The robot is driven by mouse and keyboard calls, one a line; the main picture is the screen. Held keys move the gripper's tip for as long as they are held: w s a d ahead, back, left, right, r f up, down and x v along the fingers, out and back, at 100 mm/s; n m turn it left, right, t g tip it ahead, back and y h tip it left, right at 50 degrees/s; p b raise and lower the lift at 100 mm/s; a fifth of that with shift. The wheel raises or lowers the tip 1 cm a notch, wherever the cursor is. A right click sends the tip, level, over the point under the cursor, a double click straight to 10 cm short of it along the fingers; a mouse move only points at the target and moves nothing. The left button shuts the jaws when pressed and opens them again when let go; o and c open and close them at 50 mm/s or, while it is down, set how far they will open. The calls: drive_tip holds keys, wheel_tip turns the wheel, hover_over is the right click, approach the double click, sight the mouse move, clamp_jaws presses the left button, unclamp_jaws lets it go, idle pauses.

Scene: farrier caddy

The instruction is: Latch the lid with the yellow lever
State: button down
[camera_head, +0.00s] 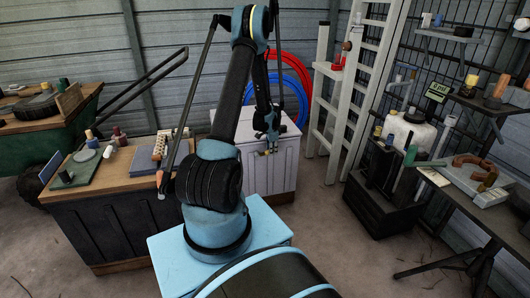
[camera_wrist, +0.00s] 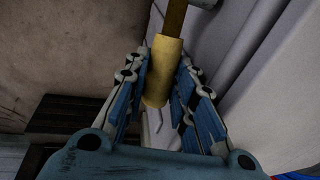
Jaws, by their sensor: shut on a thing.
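The yellow lever (camera_wrist: 160,80) shows in the wrist view as a thick yellow grip on a narrower brownish bar, running up to the top edge. My gripper (camera_wrist: 162,72) has its blue-padded fingers closed on both sides of the grip. In the head view my gripper (camera_head: 267,138) is at the front of a pale grey chest (camera_head: 275,178), near the edge of its lid (camera_head: 291,130). The lever is too small and covered to make out there. A pale grey wall (camera_wrist: 250,60) runs close along the right in the wrist view. I cannot tell whether the lid is latched.
Red (camera_head: 287,61) and blue hoses (camera_head: 299,91) stand behind the chest. A wooden-topped bench (camera_head: 118,180) with small items is to the left. A pale ladder (camera_head: 365,80), a black crate (camera_head: 380,210) and a cluttered table (camera_head: 490,215) are to the right. Floor between is clear.

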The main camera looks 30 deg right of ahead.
drive_tip(key=shift+w+a+r, duration=0.1)
idle(0.3)
drive_tip(key=c, duration=1.6)
unclamp_jaws()
drive_tip(key=shift+r, duration=0.15)
drive_tip(key=v, duration=1.1)
drive_tip(key=shift+a+r, duration=0.2)
drive_tip(key=shift+r, duration=0.1)
